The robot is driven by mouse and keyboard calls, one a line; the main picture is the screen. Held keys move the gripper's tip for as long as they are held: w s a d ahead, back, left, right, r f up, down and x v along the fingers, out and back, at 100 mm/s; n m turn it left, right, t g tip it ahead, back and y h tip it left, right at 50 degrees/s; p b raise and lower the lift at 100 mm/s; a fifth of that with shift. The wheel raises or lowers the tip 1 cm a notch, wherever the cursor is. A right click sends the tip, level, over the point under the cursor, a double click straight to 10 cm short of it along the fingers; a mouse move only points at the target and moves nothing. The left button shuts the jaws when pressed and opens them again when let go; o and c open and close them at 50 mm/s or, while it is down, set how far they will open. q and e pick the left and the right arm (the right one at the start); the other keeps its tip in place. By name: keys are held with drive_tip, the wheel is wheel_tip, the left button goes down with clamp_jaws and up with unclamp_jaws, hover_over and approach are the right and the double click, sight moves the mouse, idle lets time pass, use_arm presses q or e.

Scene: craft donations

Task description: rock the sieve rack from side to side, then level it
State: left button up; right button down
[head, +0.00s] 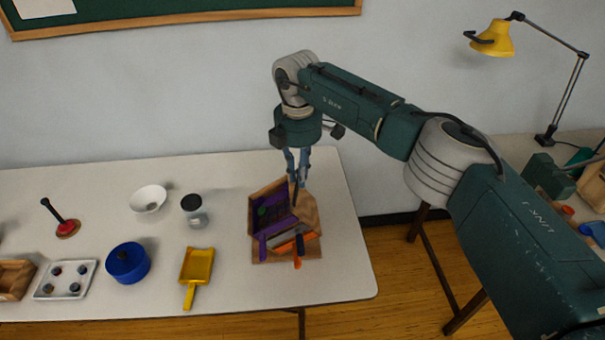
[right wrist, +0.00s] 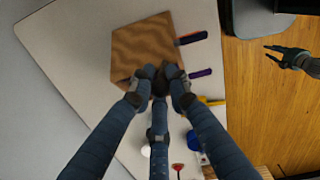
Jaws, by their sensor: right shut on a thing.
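The sieve rack (head: 255,210) is a wooden frame holding purple and orange pieces, near the right end of the table. It looks tilted on a flat wooden base (head: 262,257), though how far I cannot tell. My right gripper (head: 296,182) reaches down from above and is shut on the rack's far edge. In the right wrist view its fingers (right wrist: 158,78) meet at the edge of the rack's brown wooden panel (right wrist: 143,42); the exact grip is partly hidden. A dark gripper, seemingly my left one (right wrist: 274,54), shows there over the floor, fingers apart and empty.
A yellow scoop (head: 196,267), a grey jar with a dark lid (head: 195,214), a blue pot (head: 127,264) and a white bowl (head: 148,198) stand left of the rack. A white tray (head: 44,291) lies farther left. The table (head: 345,285) is bare right of the rack.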

idle(0.3)
drive_tip(key=c, duration=1.9)
unclamp_jaws()
drive_tip(key=shift+a, duration=0.1)
drive_tip(key=shift+o, duration=0.3)
drive_tip(key=shift+a, duration=0.1)
wheel_tip(320, 180, up, 12)
drive_tip(key=shift+s+a, duration=0.2)
drive_tip(key=shift+s, duration=0.05)
